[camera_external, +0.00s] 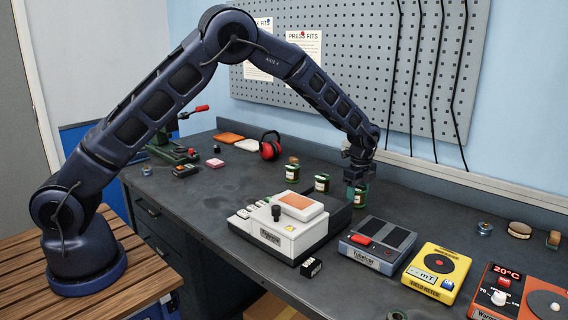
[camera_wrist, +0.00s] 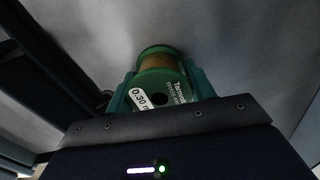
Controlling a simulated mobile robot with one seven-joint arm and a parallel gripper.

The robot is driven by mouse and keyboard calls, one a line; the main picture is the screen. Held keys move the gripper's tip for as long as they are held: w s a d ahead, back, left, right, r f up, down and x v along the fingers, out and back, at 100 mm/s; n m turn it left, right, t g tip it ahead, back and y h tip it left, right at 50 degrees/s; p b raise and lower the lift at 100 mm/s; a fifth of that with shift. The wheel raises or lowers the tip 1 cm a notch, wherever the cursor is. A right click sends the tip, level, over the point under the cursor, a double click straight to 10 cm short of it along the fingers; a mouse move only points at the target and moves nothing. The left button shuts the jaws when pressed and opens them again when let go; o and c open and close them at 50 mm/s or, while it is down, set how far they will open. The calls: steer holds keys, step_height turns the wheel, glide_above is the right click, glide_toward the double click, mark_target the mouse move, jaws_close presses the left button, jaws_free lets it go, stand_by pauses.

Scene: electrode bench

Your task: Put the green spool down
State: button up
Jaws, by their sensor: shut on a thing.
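My gripper (camera_external: 357,186) is low over the bench, behind the white machine and to its right. In the wrist view, my gripper (camera_wrist: 160,90) is shut on the green spool (camera_wrist: 158,54), with a finger on each side of it. The spool has green flanges, a golden-brown wound middle and a white label reading 0.30. In the external view the green spool (camera_external: 357,201) shows only in part, under the jaws. I cannot tell whether its base touches the bench (camera_external: 170,203).
A dark green-capped jar (camera_external: 322,183) stands just left of my gripper, with another (camera_external: 292,170) further left. The white machine (camera_external: 285,225) is in front. A grey device (camera_external: 376,243) and a yellow meter (camera_external: 437,270) stand to the right. Red earmuffs (camera_external: 270,146) lie further back.

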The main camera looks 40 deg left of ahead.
steer(key=shift+f, duration=0.1)
steer(key=o, duration=1.4)
